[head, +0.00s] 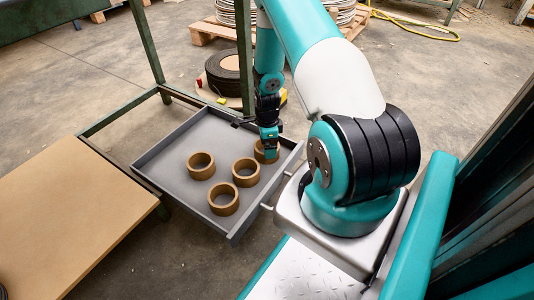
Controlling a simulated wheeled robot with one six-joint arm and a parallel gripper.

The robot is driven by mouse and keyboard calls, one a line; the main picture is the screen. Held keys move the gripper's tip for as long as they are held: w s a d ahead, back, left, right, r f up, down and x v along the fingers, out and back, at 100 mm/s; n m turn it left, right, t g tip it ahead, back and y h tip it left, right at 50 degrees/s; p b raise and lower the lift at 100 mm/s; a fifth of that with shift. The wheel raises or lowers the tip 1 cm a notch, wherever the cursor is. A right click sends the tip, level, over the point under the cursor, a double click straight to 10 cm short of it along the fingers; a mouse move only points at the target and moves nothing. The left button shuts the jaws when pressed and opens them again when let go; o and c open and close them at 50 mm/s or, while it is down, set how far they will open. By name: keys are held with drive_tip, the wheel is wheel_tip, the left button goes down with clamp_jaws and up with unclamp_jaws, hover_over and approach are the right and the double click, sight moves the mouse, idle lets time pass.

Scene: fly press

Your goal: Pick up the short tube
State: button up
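Several short brown tubes stand on end in a grey tray. One short tube (201,166) is at the left, one (246,172) in the middle and one (223,199) nearest the front. Another short tube (261,156) is at the right, partly hidden behind my gripper (269,153). My gripper points down over this right tube, at or very near its rim. The fingers are small and partly hidden, so I cannot tell whether they are open or touching the tube.
The grey tray (166,176) has low walls and sits in a green metal frame (124,112). A tan board (65,215) lies to the left. Behind stand a dark round coil (222,75) and a wooden pallet (207,31). A yellow hose (415,31) lies on the floor.

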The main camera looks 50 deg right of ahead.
wheel_tip(320, 180, down, 4)
drive_tip(key=b, duration=0.3)
drive_tip(key=shift+w+f, duration=0.15)
drive_tip(key=shift+f, duration=0.1)
drive_tip(key=shift+r, duration=0.1)
drive_tip(key=c, duration=0.8)
drive_tip(key=shift+o, duration=0.2)
drive_tip(key=shift+r, duration=0.15)
